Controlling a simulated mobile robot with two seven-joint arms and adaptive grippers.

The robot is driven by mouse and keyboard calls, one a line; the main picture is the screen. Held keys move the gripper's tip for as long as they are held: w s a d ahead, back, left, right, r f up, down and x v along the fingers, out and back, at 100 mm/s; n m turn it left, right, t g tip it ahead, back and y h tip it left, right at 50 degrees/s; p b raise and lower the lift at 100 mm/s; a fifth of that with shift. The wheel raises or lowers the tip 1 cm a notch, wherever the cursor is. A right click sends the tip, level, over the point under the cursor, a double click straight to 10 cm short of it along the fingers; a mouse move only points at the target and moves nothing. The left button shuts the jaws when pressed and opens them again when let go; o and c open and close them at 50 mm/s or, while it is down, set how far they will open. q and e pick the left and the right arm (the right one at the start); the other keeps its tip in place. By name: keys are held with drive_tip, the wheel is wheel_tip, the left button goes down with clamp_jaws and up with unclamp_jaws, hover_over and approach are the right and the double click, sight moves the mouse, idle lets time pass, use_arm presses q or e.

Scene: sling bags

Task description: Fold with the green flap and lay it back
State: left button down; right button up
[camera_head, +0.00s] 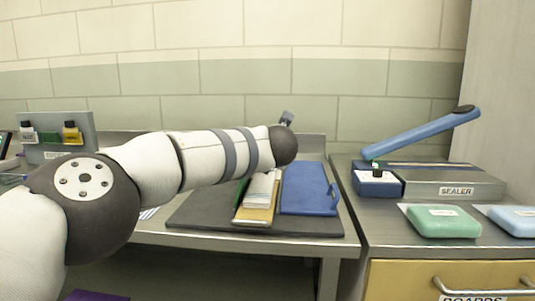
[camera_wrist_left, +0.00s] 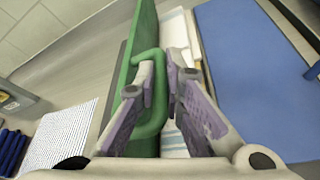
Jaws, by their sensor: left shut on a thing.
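The green flap (camera_wrist_left: 140,40) shows in the left wrist view as a narrow green panel with a loop handle (camera_wrist_left: 153,128) on its right side. It looks raised on edge. My left gripper (camera_wrist_left: 164,76) has its purple-padded fingers shut on that handle. In the head view only a green sliver (camera_head: 241,190) of the flap shows; my left arm hides the rest and the gripper. Beside it lie a folded white cloth (camera_head: 262,187) and a tan board (camera_head: 255,215). A blue flap (camera_head: 308,190) lies flat to the right. My right gripper is out of view.
A dark mat (camera_head: 205,213) lies under these things on the metal table. A sealer (camera_head: 450,182) with a raised blue lever (camera_head: 420,137) stands on the right counter, with a green pack (camera_head: 441,221) in front. A rack with small bottles (camera_head: 71,133) stands at left.

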use_arm(q)
drive_tip(key=shift+a+f, duration=0.1)
drive_tip(key=shift+f, duration=0.05)
drive_tip(key=c, duration=1.7)
unclamp_jaws()
drive_tip(key=shift+s, duration=0.15)
drive_tip(key=v, duration=1.1)
drive_tip(key=shift+s, duration=0.3)
